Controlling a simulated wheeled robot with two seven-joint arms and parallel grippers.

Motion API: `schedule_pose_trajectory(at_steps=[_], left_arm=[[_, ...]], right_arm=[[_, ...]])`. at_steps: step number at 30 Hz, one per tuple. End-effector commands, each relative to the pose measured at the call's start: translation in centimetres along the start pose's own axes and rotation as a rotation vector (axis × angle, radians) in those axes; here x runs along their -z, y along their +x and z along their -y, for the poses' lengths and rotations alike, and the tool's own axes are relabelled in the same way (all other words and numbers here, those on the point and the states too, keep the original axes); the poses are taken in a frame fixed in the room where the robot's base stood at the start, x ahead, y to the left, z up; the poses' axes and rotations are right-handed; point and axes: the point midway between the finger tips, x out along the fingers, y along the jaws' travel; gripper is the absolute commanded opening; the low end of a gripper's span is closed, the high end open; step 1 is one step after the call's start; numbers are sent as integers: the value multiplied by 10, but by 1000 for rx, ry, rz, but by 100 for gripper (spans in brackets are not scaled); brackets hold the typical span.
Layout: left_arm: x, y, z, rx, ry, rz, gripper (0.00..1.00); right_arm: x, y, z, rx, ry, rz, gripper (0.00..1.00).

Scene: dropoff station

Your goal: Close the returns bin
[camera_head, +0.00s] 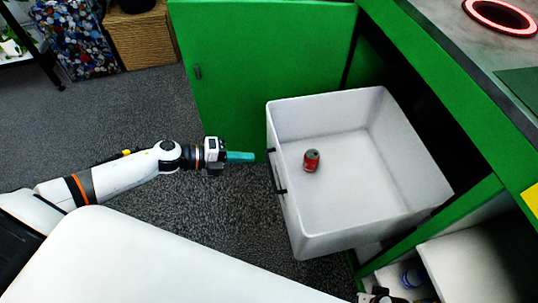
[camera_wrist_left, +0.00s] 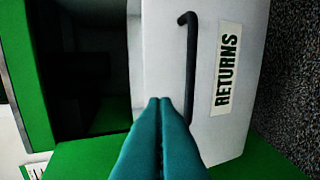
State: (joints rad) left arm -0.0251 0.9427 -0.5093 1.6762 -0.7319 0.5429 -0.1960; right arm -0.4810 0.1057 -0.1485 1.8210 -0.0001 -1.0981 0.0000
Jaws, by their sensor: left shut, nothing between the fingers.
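The returns bin (camera_head: 283,215) is a white open-topped drawer pulled out of the green cabinet. Its front has a dark handle (camera_head: 277,172) and faces my left arm. A red can (camera_head: 311,161) stands inside it. In the left wrist view the bin front (camera_wrist_left: 215,130) carries a RETURNS label (camera_wrist_left: 226,69) beside the black handle (camera_wrist_left: 189,60). My left gripper (camera_head: 254,157) has teal fingers, shut and empty, pointing at the bin front near the handle. The fingertips (camera_wrist_left: 160,100) appear close to the front; contact cannot be told. My right gripper's fingers do not show.
A green cabinet door (camera_head: 235,75) stands open behind the bin. A grey counter (camera_head: 450,30) with a red-lit ring (camera_head: 499,14) is at the upper right. A white lower compartment (camera_head: 470,265) is at the lower right. Grey carpet (camera_head: 130,120) is clear at left.

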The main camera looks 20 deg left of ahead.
Motion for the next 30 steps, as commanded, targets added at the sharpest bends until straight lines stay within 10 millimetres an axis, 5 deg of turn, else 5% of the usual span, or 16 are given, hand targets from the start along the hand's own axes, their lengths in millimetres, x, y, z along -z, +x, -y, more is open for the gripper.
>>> schedule_pose_trajectory(at_steps=[6,12,30], left_arm=[[1,43,-6,-3,2,-1,0],[1,64,-11,-1,-1,-2,0],[1,70,-14,-1,-1,-2,0]], right_arm=[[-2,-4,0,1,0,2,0],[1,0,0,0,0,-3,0],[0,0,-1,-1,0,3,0]])
